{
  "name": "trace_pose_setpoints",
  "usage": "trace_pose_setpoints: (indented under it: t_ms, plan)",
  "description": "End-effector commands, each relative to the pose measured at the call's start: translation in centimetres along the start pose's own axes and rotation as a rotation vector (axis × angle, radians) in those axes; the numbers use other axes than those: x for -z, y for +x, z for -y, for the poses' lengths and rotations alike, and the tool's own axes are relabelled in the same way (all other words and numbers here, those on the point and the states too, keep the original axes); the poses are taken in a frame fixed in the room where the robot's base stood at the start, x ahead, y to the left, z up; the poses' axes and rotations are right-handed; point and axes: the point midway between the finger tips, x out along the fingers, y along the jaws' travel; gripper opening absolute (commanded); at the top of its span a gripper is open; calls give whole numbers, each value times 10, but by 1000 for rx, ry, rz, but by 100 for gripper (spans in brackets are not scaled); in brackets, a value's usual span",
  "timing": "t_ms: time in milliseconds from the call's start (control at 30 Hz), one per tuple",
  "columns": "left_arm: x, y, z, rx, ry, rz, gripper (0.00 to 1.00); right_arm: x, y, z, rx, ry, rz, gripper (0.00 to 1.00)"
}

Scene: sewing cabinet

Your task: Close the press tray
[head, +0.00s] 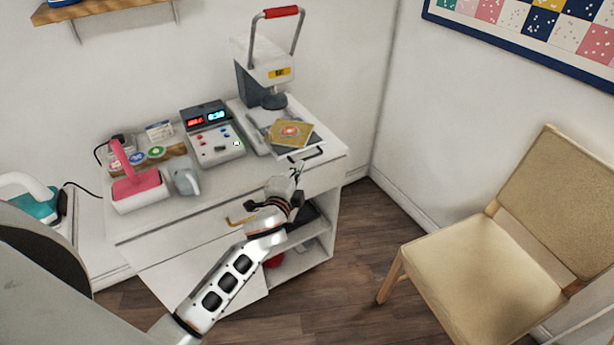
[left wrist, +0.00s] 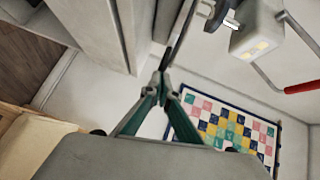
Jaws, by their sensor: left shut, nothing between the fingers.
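The heat press (head: 264,72), with its red-topped lever, stands at the back right of the white cabinet top. Its pale tray (head: 318,143) extends forward from under the press and carries a dark sheet and a gold patch (head: 291,133). A black handle (head: 312,155) is on the tray's front. My left gripper (head: 298,168) is just in front of and below this handle; whether it touches cannot be told. Its fingers are shut and empty, seen also in the left wrist view (left wrist: 164,78). That view shows the press head (left wrist: 257,32). My right gripper is out of view.
A control box with lit displays (head: 212,133), a pink-and-white device (head: 138,188) and a grey jug (head: 186,181) stand left on the cabinet top. Below are a drawer with a brass handle (head: 238,221) and open shelves. A chair (head: 490,250) stands right; floor between is clear.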

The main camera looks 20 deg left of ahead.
Motion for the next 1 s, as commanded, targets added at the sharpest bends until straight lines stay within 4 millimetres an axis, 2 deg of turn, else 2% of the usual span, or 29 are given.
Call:
trace_pose_setpoints:
  t_ms: [33,200,500,1000]
  plan:
    - [-9,9,7,3,4,2,0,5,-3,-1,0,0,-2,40]
    - [-35,36,13,2,4,2,0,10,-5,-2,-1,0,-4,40]
    - [-66,68,21,1,3,2,0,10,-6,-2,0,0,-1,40]
    - [-76,77,25,4,2,3,0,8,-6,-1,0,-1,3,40]
